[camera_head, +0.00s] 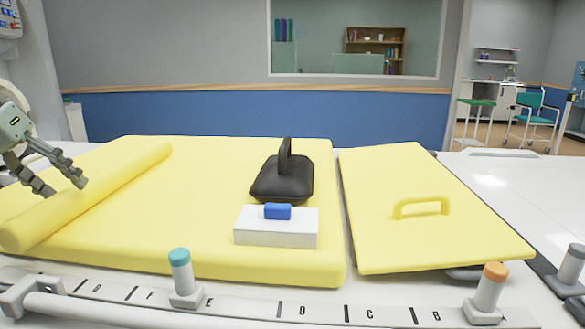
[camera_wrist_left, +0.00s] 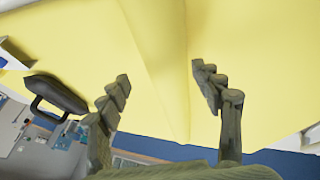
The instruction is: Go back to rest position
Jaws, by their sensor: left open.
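My left gripper (camera_head: 60,184) is at the far left of the head view, above the yellow bolster on the left part of the yellow pad. Its fingers are apart and hold nothing. My right gripper is not in either view.
A black handled block (camera_head: 283,178) and a white box (camera_head: 276,228) with a blue top piece (camera_head: 278,211) sit on the yellow pad (camera_head: 150,240). A yellow panel with a handle (camera_head: 421,207) lies at right. A rail with teal (camera_head: 180,257) and orange (camera_head: 495,272) knobs runs in front.

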